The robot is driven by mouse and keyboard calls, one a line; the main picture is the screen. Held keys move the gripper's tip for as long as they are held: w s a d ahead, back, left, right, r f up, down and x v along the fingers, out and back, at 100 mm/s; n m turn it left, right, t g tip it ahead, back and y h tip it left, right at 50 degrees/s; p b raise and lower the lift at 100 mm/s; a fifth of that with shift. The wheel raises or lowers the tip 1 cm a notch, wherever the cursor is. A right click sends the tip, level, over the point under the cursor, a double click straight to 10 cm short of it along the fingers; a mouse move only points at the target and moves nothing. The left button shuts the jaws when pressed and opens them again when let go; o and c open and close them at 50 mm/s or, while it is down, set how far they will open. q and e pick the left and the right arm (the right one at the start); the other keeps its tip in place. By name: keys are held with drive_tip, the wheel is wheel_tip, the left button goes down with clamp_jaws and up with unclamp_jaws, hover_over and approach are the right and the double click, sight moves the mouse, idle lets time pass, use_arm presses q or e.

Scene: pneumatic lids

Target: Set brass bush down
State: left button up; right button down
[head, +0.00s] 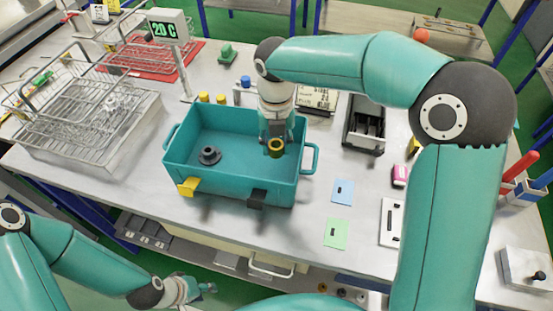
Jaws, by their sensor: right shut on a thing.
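The brass bush (276,147) is a small yellow-gold ring. My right gripper (275,140) is shut on it, pointing down over the right half of the teal bin (225,190). The bush's lower end shows below the fingers; how high it is above the bin floor I cannot tell. A dark grey flanged part (209,155) lies on the bin floor at the left. My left gripper (204,289) is low at the front, off the table's edge and away from the bin; its fingers are too small to read.
A wire rack (85,130) stands left, a black tray (364,125) right. Blue (342,191) and green (336,233) cards lie right of the bin. The table front left of the bin is clear.

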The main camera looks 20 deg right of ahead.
sight(277, 169)
drive_tip(key=shift+f, duration=3.25)
drive_tip(key=shift+s+f, duration=0.1)
drive_tip(key=c, duration=0.7)
unclamp_jaws()
drive_tip(key=shift+c, duration=0.2)
wheel_tip(277, 169, up, 12)
drive_tip(key=shift+r, duration=0.15)
drive_tip(key=shift+s, duration=0.1)
